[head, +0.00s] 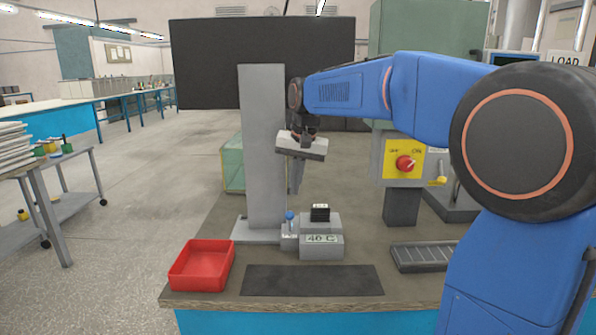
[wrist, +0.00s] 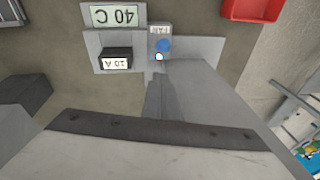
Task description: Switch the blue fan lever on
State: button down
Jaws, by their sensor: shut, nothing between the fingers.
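The blue fan lever (head: 289,215) stands on a small grey block left of the box with the "40 C" display (head: 321,239). In the wrist view the blue knob (wrist: 163,44) shows beside a label reading "FAN" (wrist: 160,29), with a small white spot below it. My gripper (head: 295,191) points down above the lever, with a visible gap in the head view. In the wrist view its fingers (wrist: 160,66) are together and empty, their tips ending close to the knob. Which way the lever is set is hard to tell.
A tall grey column (head: 262,150) rises just behind and left of the lever. A black block marked "10 A" (wrist: 115,60) sits beside it. A red bin (head: 201,265), a dark mat (head: 312,280) and a yellow panel with a red knob (head: 404,163) are also on the bench.

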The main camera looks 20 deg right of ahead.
aim_at(291, 215)
jog(key=shift+s+a+f, duration=0.25)
jog(key=shift+s+f, duration=0.1)
jog(key=shift+f, duration=0.2)
jog(key=shift+s+a+f, duration=0.2)
jog(key=shift+s+f, duration=0.1)
jog(key=shift+f, duration=0.3)
jog(key=shift+s+a+f, duration=0.25)
jog(key=shift+s+f, duration=0.1)
jog(key=shift+f, duration=0.2)
jog(key=shift+s+a+f+t+h, duration=0.1)
jog(key=shift+s+a+t+h, duration=0.1)
jog(key=shift+s+t, duration=0.35)
jog(key=shift+s+a+f+t+h, duration=0.1)
jog(key=shift+s+a+t, duration=0.1)
jog(key=shift+s+t, duration=0.35)
jog(key=shift+s+a+f, duration=0.1)
jog(key=shift+s+f, duration=0.05)
jog(key=shift+s, duration=0.3)
